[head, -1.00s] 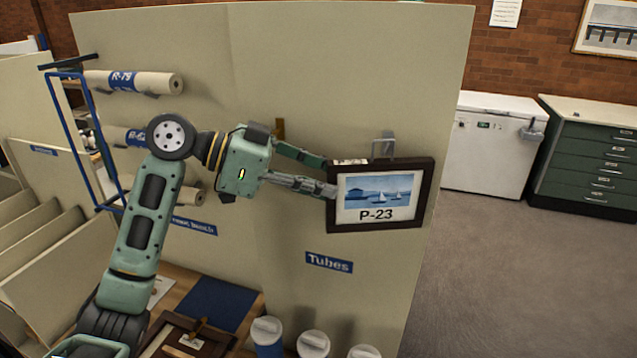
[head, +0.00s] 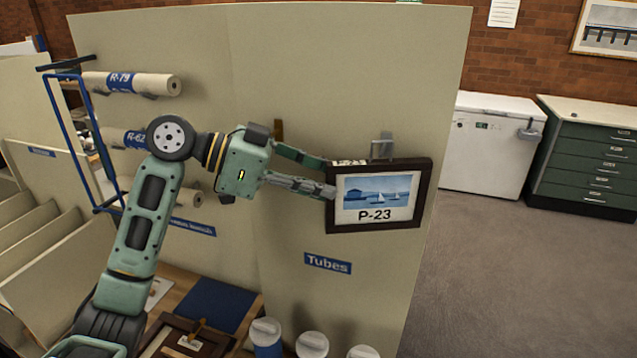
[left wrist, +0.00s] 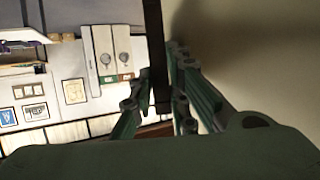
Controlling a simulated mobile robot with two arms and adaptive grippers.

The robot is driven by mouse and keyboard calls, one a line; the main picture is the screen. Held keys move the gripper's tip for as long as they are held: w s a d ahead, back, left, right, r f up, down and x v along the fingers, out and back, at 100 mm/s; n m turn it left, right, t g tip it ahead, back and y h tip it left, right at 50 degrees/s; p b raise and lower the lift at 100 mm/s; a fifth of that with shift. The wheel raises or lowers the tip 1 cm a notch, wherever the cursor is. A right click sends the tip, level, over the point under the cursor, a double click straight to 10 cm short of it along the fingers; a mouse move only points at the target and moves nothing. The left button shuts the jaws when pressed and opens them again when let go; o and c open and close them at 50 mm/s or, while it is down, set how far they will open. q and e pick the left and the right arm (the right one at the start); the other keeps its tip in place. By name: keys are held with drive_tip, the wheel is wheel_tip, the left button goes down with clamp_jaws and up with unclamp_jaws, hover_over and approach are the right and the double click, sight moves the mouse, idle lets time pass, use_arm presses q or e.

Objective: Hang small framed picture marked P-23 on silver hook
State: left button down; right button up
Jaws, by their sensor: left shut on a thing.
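In the left wrist view the fingers (left wrist: 158,108) close on the dark frame edge (left wrist: 154,50). The silver hook (head: 382,148) is on the panel just above the frame's top edge. Its lower part is hidden behind the frame, and I cannot tell whether they touch. My right gripper is not in view.
The beige panel (head: 330,80) carries rolled tubes (head: 140,83) at left and a blue "Tubes" label (head: 327,263). White-lidded tubes (head: 312,344) stand below. A white chest (head: 490,150) and green drawers (head: 590,160) stand at right, with open floor in front.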

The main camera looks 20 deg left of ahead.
use_arm(q)
drive_tip(key=shift+f+b, duration=0.4)
drive_tip(key=shift+f, duration=0.15)
idle(0.4)
drive_tip(key=c, duration=1.6)
unclamp_jaws()
